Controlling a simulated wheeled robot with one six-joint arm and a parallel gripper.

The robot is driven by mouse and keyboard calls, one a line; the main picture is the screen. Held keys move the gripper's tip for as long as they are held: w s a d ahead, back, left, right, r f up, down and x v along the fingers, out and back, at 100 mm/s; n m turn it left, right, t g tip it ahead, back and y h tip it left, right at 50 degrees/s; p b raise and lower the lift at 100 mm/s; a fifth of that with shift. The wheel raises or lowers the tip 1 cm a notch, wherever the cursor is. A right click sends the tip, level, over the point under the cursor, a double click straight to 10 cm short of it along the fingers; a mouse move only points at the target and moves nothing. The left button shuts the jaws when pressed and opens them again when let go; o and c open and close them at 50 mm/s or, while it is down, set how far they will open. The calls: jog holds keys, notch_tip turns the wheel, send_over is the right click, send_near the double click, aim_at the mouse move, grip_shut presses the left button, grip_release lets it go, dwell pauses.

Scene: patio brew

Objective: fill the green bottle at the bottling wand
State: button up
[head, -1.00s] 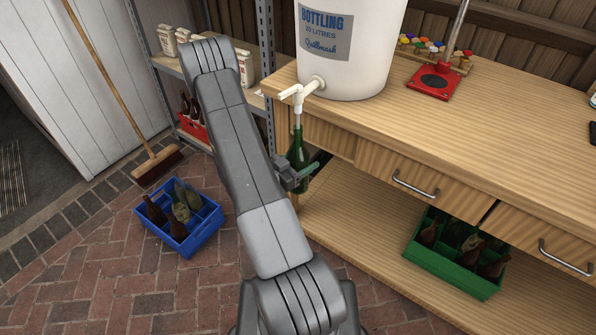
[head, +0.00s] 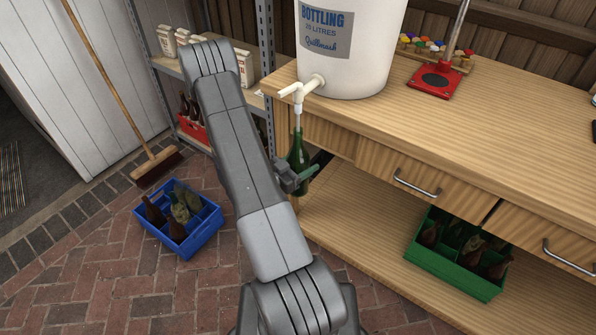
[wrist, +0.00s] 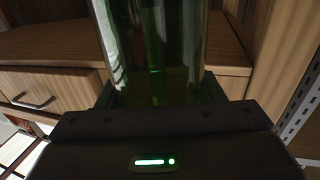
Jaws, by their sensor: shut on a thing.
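The green bottle (head: 297,150) stands upright in my gripper (head: 303,178), which is shut on its lower part. In the wrist view the bottle (wrist: 155,50) fills the middle, with my gripper (wrist: 155,100) below. The white bottling wand (head: 298,116) hangs from the tap (head: 299,92) of the white bottling bucket (head: 345,55). The wand's lower end meets the bottle's mouth and seems to be inside the neck. The liquid level in the bottle cannot be told.
The wooden bench (head: 480,120) with drawers is just right of the bottle. A green crate (head: 450,275) with bottles is on its lower shelf. A blue crate (head: 205,232) with bottles is on the brick floor. A red bench capper (head: 437,80) stands on the bench.

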jog(key=shift+f, duration=0.1)
notch_tip(320, 180, down, 26)
jog(key=b, duration=2.2)
jog(key=shift+f+b, duration=0.15)
jog(key=shift+b, duration=0.2)
dwell(1.7)
jog(key=s+a+b, duration=0.1)
jog(key=s+a, duration=0.8)
jog(key=s, duration=0.4)
jog(key=shift+a, duration=0.2)
dwell(1.5)
